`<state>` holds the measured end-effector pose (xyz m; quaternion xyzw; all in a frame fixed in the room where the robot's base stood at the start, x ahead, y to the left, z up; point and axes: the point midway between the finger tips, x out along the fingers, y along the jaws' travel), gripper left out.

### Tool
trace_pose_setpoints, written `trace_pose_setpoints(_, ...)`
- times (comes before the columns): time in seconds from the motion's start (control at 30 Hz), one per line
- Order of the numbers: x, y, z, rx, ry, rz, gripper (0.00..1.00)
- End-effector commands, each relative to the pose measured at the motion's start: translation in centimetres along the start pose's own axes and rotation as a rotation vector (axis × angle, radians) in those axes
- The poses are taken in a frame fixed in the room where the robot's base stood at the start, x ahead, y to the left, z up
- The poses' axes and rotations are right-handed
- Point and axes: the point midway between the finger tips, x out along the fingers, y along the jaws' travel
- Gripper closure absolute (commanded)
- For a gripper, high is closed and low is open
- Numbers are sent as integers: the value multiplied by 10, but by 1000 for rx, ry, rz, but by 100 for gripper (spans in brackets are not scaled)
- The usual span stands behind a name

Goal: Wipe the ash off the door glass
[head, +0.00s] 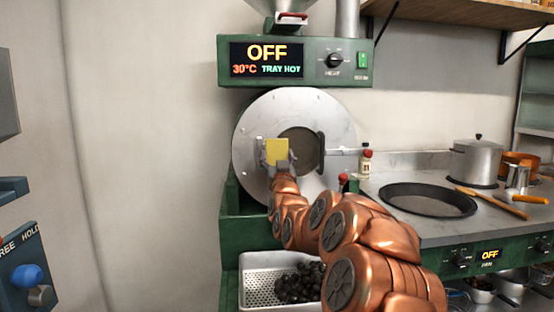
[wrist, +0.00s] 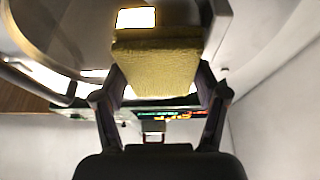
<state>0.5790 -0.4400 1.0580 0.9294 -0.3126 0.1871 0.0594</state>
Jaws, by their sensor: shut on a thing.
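The roaster's round metal door (head: 255,122) shows in the head view, with a dark round glass (head: 300,147) in its middle and a dark handle at the right of the glass. My gripper (head: 277,160) is in front of the door, at the left side of the glass. It is shut on a yellow sponge (head: 277,150). In the wrist view the sponge (wrist: 155,65) sits between the two fingers, close to the metal door (wrist: 75,25). I cannot tell whether the sponge touches the door. No ash can be made out on the glass.
A control box (head: 295,62) above reads OFF, 30°C and TRAY HOT. A perforated tray (head: 257,290) with dark chestnuts is below. A counter at right holds a dark pan (head: 428,200), a pot (head: 478,160) and small bottles (head: 366,162).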

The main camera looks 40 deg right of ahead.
Motion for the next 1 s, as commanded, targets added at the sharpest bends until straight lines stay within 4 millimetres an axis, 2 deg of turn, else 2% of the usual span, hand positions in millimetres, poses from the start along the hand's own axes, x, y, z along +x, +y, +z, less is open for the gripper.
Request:
trace_pose_setpoints(0.53,-42,0,-15,-1,0,0,56)
trace_pose_setpoints(1.0,-47,0,-18,-1,-1,0,56)
